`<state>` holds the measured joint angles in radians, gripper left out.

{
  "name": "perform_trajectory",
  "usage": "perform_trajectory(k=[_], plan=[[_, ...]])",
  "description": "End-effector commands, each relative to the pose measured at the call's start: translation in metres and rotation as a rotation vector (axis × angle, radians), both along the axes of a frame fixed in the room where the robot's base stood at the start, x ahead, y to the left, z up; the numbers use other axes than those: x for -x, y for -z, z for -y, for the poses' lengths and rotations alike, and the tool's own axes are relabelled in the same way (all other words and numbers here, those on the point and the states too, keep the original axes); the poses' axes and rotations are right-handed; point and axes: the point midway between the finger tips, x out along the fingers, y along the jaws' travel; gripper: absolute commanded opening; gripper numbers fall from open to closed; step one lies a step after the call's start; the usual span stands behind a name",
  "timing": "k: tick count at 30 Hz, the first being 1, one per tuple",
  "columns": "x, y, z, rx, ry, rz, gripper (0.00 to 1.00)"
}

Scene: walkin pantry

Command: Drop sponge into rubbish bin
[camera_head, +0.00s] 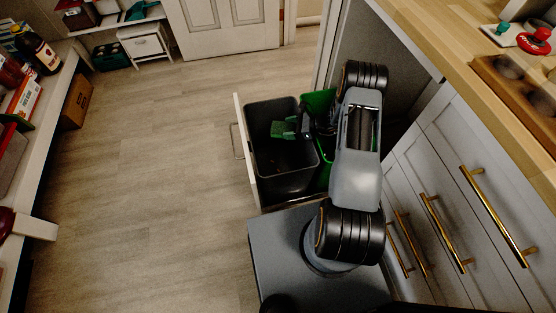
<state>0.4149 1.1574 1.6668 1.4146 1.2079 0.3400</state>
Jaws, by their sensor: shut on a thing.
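The rubbish bin (292,181) is a dark grey open tub in a pulled-out drawer. A few small scraps show on its floor. A green sponge (281,130) is over the far part of the bin's opening. My gripper (293,128) is shut on the sponge, reaching in from the right side. From this high view I cannot tell how far the sponge is above or below the rim. My arm hides part of the drawer's right side.
A green bin (319,104) stands right beside the grey one, partly behind my arm. The drawer front (245,150) with its handle faces left. Cabinets with gold handles (447,236) and a wooden counter (455,60) lie to the right. The floor (165,170) on the left is clear.

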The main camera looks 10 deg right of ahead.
Motion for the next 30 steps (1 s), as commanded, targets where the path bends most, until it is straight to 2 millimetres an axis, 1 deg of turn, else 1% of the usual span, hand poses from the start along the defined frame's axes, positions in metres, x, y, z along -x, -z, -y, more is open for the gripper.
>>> perform_trajectory(k=[4,5,14,23,26,30], plan=[[0.000,-0.001,0.000,0.000,0.000,0.000,0.46],[0.000,-0.001,0.000,0.000,0.000,0.000,0.69],[0.000,-0.001,0.000,0.000,0.000,0.000,0.98],[0.001,-0.002,0.003,0.000,0.001,0.000,0.98],[0.004,-0.007,0.012,0.000,0.004,0.001,0.98],[0.013,-0.018,0.034,0.000,0.005,0.001,0.98]])
